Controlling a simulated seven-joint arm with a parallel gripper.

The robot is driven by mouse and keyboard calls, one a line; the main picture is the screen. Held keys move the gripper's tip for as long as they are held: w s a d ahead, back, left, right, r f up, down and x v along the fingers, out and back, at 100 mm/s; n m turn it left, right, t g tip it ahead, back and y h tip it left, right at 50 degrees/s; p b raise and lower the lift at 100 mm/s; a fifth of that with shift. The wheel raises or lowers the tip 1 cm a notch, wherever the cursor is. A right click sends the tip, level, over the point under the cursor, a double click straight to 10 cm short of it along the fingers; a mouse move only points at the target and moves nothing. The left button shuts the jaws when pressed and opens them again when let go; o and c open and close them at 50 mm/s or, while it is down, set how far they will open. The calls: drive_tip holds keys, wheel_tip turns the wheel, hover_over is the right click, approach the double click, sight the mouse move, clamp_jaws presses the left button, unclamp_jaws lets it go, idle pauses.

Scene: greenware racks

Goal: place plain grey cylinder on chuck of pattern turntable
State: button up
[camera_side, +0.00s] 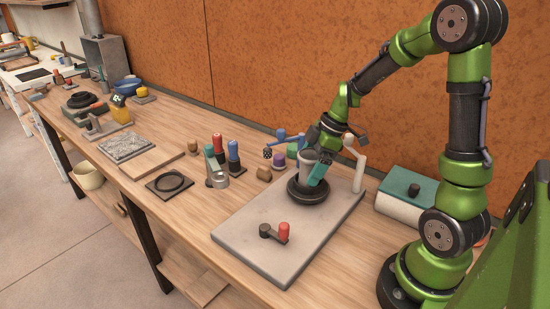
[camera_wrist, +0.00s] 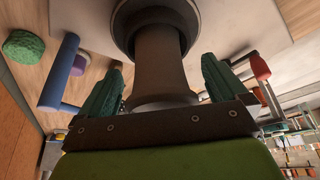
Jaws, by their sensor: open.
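The plain grey cylinder (camera_side: 305,172) stands upright on the dark round chuck of the turntable (camera_side: 306,195), on a pale grey slab. In the wrist view the cylinder (camera_wrist: 160,62) runs from the dark chuck (camera_wrist: 128,22) toward my palm and looks roughly centred on it. My gripper (camera_side: 313,174) reaches down around the cylinder. Its teal fingers stand on either side with a visible gap at each, so it is open in the wrist view (camera_wrist: 163,68). The cylinder's underside and its seat on the chuck are hidden.
A white post with an arm (camera_side: 358,170) stands right behind the turntable, and a blue handle (camera_side: 285,136) behind left. A red-capped piece (camera_side: 284,231) sits on the slab's front. Blue and red bottles (camera_side: 233,155) stand left. The slab's left front is clear.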

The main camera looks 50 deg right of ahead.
drive_tip(key=v, duration=1)
drive_tip(key=s+a+r+m+t, duration=0.2)
drive_tip(key=s+a+m, duration=0.2)
drive_tip(key=a+m, duration=0.2)
drive_tip(key=s+a+r+m+t+h, duration=0.1)
drive_tip(key=s+a+r+m+t, duration=0.1)
drive_tip(key=a+m, duration=0.5)
drive_tip(key=shift+s+a+r, duration=0.5)
drive_tip(key=shift+s+a, duration=0.5)
drive_tip(key=shift+a, duration=0.6)
